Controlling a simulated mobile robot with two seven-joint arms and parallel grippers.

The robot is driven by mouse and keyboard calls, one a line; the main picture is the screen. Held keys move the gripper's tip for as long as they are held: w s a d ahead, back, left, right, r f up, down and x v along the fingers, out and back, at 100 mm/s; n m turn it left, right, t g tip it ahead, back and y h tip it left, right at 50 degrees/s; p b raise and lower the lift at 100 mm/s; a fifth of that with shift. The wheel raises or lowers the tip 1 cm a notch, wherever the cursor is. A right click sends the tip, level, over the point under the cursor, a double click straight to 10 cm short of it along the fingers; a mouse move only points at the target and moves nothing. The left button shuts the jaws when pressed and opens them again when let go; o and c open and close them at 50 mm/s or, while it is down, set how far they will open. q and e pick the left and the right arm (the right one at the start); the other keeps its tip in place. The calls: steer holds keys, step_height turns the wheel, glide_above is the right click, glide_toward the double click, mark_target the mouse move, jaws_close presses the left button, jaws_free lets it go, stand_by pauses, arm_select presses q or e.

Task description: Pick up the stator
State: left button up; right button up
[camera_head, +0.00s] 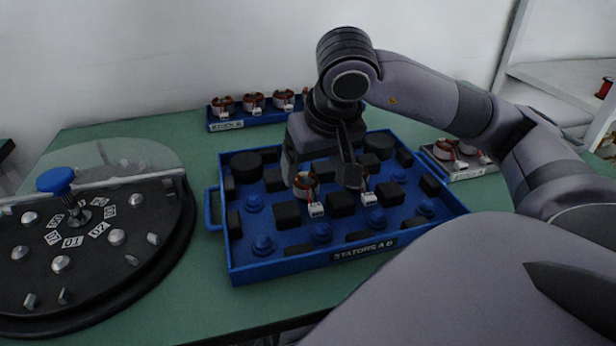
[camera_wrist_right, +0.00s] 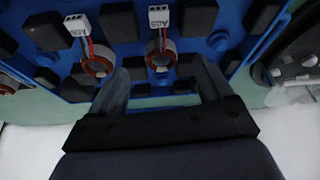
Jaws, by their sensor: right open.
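Two stators with copper windings and white connectors sit in the blue tray (camera_head: 290,262) labelled "STATORS A B". One stator (camera_head: 304,186) is at the tray's middle, and the other stator (camera_head: 362,186) is just right of it, partly hidden by my gripper. In the right wrist view one stator (camera_wrist_right: 161,60) lies in front of the space between the fingers, and the other stator (camera_wrist_right: 97,66) is to its left, by the left finger. My right gripper (camera_head: 322,182) is open, pointing down over the tray at these stators. Whether a finger touches one is unclear. My left gripper is not in view.
Black blocks and blue pegs fill the tray around the stators. A round black fixture (camera_head: 90,240) with a blue knob stands at the left. A blue rack (camera_head: 240,122) with several stators is behind, and a grey-fronted tray (camera_head: 470,172) with stators is at the right.

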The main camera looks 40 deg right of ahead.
mark_target(307, 178)
steer(key=x, duration=0.5)
steer(key=shift+w+d+f, duration=0.15)
steer(key=shift+w+d, duration=0.05)
steer(key=shift+w, duration=0.3)
steer(key=c, duration=1.2)
